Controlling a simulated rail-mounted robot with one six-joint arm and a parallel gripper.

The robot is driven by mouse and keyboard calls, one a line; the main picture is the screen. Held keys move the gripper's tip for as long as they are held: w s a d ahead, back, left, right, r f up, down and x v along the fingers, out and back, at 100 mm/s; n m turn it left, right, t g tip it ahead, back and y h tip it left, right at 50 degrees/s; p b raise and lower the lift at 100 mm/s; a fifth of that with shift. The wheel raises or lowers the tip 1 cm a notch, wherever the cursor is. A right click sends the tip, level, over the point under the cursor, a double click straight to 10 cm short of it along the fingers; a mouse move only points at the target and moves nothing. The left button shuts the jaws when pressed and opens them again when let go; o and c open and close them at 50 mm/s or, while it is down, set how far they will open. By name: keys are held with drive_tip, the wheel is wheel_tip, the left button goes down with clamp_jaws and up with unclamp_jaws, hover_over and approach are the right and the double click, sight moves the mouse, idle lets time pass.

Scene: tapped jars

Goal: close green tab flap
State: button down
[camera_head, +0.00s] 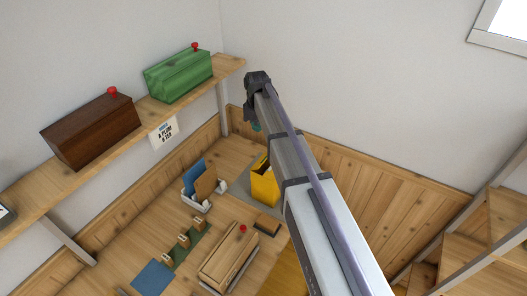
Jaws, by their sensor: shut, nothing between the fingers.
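No flap with a clear green tab can be made out. A small teal piece (256,127) shows just below the dark end of my arm; I cannot tell whether it is a tab or part of my gripper. My gripper (251,115) appears small and dark at the far end of the arm, pointing down above the yellow box. Its fingers are shut with nothing held. Contact with anything cannot be told.
A green box (178,78) and a brown box (92,132), each with a red knob, sit on the wall shelf (28,207). A wooden box (230,257), blue and brown boards (205,183) and a blue mat (153,277) are below. Stairs (497,222) stand at right.

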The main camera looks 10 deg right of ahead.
drive_tip(key=b, duration=1.1)
hover_over(263, 160)
drive_tip(key=w+a, duration=0.2)
drive_tip(key=f, duration=1.1)
drive_tip(key=shift+d+f, duration=0.15)
drive_tip(key=shift+d, duration=0.1)
drive_tip(key=shift+s+d+f+b, duration=0.6)
drive_tip(key=shift+s+f+b, duration=0.1)
drive_tip(key=shift+f+b, duration=0.2)
drive_tip(key=shift+s+d+f, duration=0.1)
drive_tip(key=shift+s+d, duration=0.1)
drive_tip(key=shift+d, duration=0.05)
drive_tip(key=shift+s+b, duration=0.1)
drive_tip(key=shift+b, duration=0.2)
